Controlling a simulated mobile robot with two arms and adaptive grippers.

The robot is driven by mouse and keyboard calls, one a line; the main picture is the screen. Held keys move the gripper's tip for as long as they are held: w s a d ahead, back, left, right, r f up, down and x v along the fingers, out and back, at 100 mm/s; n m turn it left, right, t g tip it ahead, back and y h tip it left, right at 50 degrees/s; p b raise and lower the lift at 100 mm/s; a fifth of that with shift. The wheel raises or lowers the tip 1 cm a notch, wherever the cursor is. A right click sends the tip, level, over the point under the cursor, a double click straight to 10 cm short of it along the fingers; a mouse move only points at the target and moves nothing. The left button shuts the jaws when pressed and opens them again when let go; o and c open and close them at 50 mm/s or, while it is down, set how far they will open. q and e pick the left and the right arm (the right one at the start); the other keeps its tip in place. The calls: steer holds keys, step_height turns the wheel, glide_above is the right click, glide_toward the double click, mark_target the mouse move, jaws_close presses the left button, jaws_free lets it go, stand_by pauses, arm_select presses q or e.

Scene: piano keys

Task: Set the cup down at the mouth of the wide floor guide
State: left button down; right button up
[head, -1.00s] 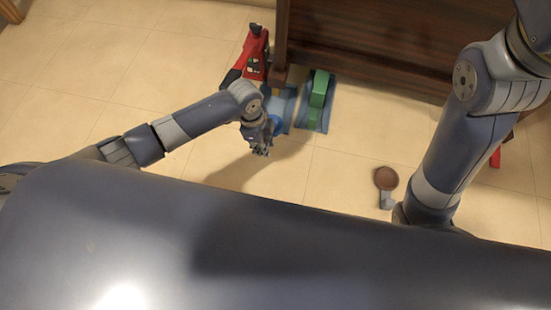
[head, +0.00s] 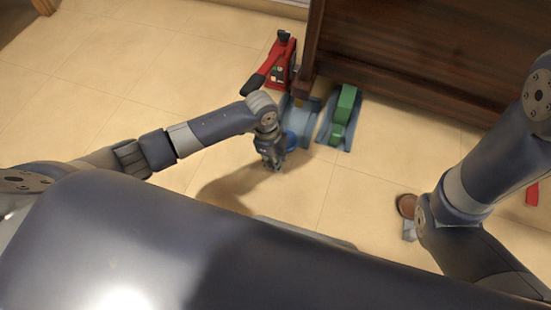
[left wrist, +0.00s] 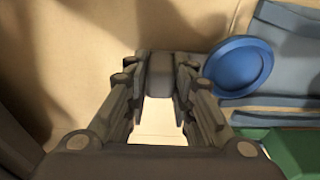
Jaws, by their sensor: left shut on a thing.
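The blue cup (head: 291,141) is a round shallow dish, partly hidden by my left gripper (head: 272,167) in the head view. In the left wrist view the blue cup (left wrist: 240,67) lies just right of the fingers and overlaps the blue-grey guide's edge. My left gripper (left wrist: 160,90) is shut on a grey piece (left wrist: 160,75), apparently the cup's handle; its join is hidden. A broad blue-grey floor guide (head: 299,113) lies beyond the cup, by the piano's corner. The cup's height above the floor is unclear. My right gripper is hidden.
A green block (head: 344,108) sits in a second guide (head: 328,127) to the right. A red jack-like tool (head: 283,62) stands behind the broad guide. The dark wooden piano (head: 420,60) blocks the back. A brown cup (head: 405,205) is beside my right arm. Left floor is clear.

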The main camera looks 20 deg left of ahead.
arm_select(q)
steer(key=shift+f, duration=0.5)
stand_by(0.4)
steer(key=c, duration=1.3)
jaws_free()
steer(key=o, duration=0.6)
